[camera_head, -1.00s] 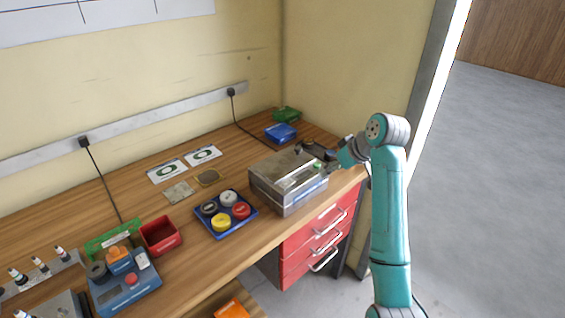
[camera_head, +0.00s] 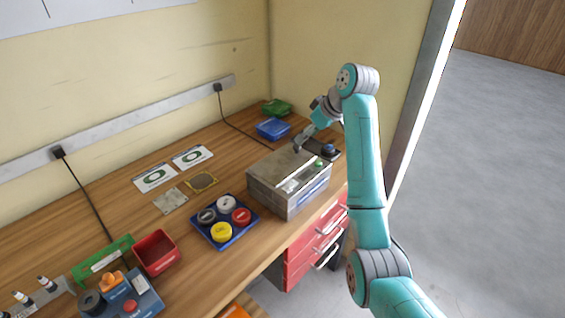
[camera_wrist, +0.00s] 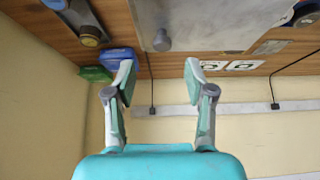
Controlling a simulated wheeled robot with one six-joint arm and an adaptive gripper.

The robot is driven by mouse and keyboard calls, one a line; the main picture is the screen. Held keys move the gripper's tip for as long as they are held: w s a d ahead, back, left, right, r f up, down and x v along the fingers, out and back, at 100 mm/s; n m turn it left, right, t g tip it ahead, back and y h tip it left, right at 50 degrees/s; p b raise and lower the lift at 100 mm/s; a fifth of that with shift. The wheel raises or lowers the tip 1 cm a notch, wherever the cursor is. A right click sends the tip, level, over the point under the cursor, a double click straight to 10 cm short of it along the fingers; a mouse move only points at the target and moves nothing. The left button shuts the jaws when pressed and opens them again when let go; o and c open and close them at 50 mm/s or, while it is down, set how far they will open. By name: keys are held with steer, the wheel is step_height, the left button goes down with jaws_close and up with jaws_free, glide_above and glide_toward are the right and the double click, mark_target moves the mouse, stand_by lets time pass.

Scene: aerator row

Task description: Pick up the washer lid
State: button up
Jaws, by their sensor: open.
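The washer (camera_head: 300,196) is a grey metal box near the right end of the bench. Its flat metal lid (camera_head: 272,166) lies on top. The lid (camera_wrist: 215,22) also fills the upper middle of the wrist view, with a grey round knob (camera_wrist: 161,40) standing from it. My gripper (camera_head: 297,146) is above the back edge of the lid in the head view. In the wrist view my gripper (camera_wrist: 160,68) is open and empty. Its two fingers are spread to either side of the knob's line, and the knob appears just beyond the fingertips.
A dark device with a blue knob (camera_head: 328,149) stands right of the washer. A blue box (camera_head: 273,129) and a green box (camera_head: 277,107) are in the back corner. A blue tray (camera_head: 232,238) of coloured round caps and a red bin (camera_head: 157,251) are to the left.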

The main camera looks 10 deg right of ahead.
mark_target(297, 146)
steer(key=shift+x, duration=3.05)
steer(key=shift+s+a, duration=0.1)
steer(key=shift+s, duration=0.05)
jaws_close()
